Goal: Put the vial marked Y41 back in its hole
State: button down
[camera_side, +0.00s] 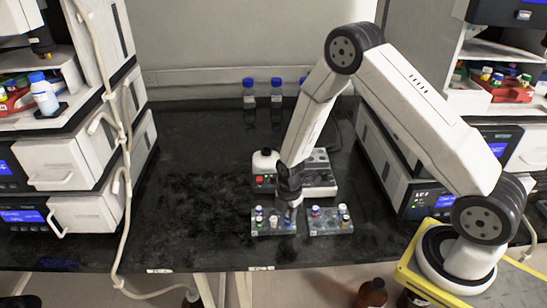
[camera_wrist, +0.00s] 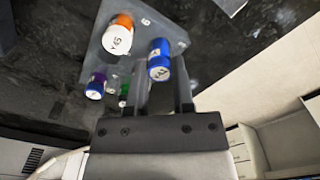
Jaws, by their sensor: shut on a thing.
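My gripper (camera_side: 293,203) points down at the right part of the left rack (camera_side: 263,233) in the side view. In the wrist view my gripper (camera_wrist: 163,70) is shut on a blue-capped vial (camera_wrist: 160,58), whose small white label I cannot read. The rack plate (camera_wrist: 178,38) lies beyond the vial; I cannot tell how far its bottom is from a hole. An orange vial with a large white top (camera_wrist: 117,40) stands in the rack; its top carries a mark starting with Y, the rest unclear. A purple-capped vial (camera_wrist: 96,84) and a partly hidden green one (camera_wrist: 123,98) are nearby.
A second rack (camera_side: 330,229) with several vials stands close on the right. A white device with a red button (camera_side: 262,165) is just behind the racks. Blue-capped bottles (camera_side: 262,88) stand at the back. The bench left of the racks is clear.

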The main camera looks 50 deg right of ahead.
jog(key=shift+f, duration=0.35)
jog(key=shift+c, duration=0.4)
grip_release()
jog(key=shift+r, duration=0.15)
dwell(0.5)
jog(key=shift+r, duration=2.85)
